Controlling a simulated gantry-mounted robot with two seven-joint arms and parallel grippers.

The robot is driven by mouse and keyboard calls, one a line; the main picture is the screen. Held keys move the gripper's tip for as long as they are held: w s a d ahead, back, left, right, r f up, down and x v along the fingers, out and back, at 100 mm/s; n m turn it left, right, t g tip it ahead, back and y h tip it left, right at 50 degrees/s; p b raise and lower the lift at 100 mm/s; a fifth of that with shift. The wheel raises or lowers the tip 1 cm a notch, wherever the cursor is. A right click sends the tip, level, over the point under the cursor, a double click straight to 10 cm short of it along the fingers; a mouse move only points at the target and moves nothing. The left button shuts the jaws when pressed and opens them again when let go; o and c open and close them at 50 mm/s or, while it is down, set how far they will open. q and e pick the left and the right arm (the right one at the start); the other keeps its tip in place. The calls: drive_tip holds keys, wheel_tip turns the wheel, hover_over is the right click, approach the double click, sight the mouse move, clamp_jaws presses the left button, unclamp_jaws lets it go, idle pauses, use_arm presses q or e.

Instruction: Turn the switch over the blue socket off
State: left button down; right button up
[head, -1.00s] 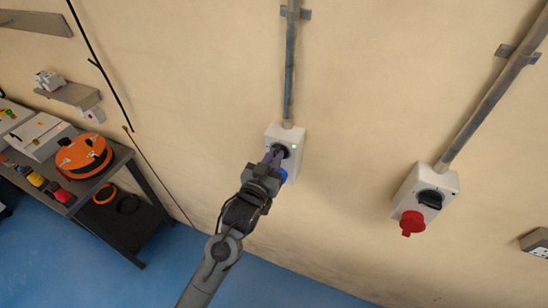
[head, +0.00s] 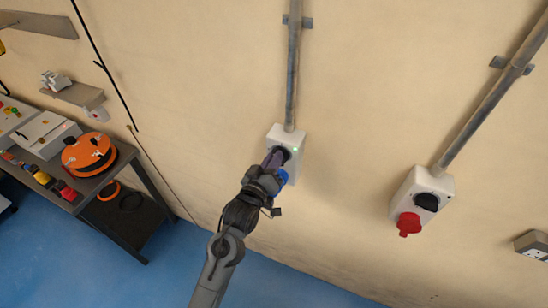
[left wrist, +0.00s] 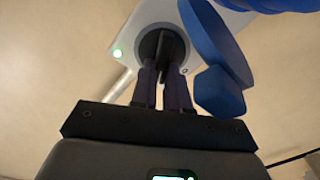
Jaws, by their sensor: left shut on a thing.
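The white switch box (head: 288,138) with the blue socket (head: 283,177) hangs on the wall, mid-picture in the head view. Its dark rotary switch (head: 284,153) is partly hidden by my left gripper (head: 274,158). In the left wrist view, the two fingers of my left gripper (left wrist: 161,78) are shut on the black handle of the switch (left wrist: 164,47), one on each side. The blue socket with its lid (left wrist: 220,90) is close beside the fingers. A green lamp (left wrist: 117,53) on the box is lit. My right gripper is not in view.
A second white box (head: 437,186) with a black switch (head: 427,201) and red socket (head: 408,223) is on the wall at right. A grey bench (head: 120,160) with an orange reel (head: 88,153) stands at left. The wall between the boxes is clear.

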use_arm(q)
drive_tip(key=shift+n, duration=0.5)
drive_tip(key=c, duration=1.1)
unclamp_jaws()
drive_tip(key=shift+a, duration=0.1)
drive_tip(key=shift+s+a+f, duration=0.1)
drive_tip(key=shift+s, duration=0.2)
drive_tip(key=shift+b+v, duration=0.95)
drive_tip(key=shift+v, duration=4.1)
